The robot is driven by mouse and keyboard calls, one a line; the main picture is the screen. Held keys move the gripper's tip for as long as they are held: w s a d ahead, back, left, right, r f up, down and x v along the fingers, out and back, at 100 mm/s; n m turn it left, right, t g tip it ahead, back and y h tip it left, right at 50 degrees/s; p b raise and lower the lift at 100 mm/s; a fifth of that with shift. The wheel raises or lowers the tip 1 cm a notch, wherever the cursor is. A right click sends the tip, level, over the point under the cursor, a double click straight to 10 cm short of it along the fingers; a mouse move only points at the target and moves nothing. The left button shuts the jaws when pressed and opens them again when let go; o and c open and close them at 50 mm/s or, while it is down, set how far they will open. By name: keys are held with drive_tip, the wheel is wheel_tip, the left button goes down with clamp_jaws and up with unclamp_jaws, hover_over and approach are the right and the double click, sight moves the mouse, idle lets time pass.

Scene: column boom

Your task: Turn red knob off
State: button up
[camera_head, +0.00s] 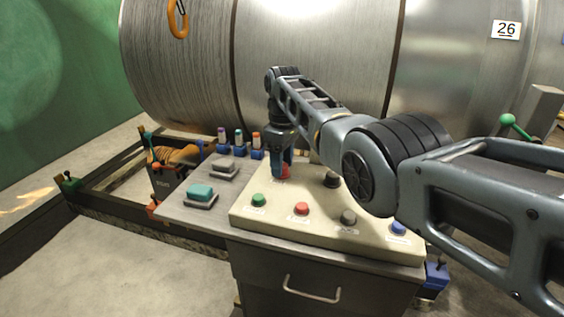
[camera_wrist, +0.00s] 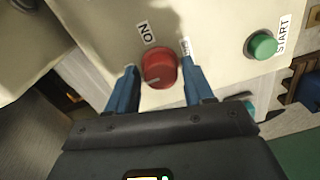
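The red knob (camera_wrist: 160,68) is round, with a short white mark on its rim, and sits on the cream control panel (camera_wrist: 100,45). A label reading "ON" stands beside it; a second label is partly hidden behind a finger. My gripper (camera_wrist: 161,75) is open, its blue fingers on either side of the knob with what look like narrow gaps. In the head view my gripper (camera_head: 281,165) points down at the panel's back left, and the red knob (camera_head: 285,173) is partly hidden behind it.
A green START button (camera_wrist: 262,45) is near the knob in the wrist view. The panel's front row has a green button (camera_head: 259,200), a red button (camera_head: 301,209), a grey one (camera_head: 348,217) and a blue one (camera_head: 398,228). A large metal drum (camera_head: 310,60) stands close behind.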

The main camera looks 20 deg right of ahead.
drive_tip(key=shift+o, duration=0.9)
drive_tip(key=shift+w+d+r, duration=0.1)
drive_tip(key=shift+r, duration=3.8)
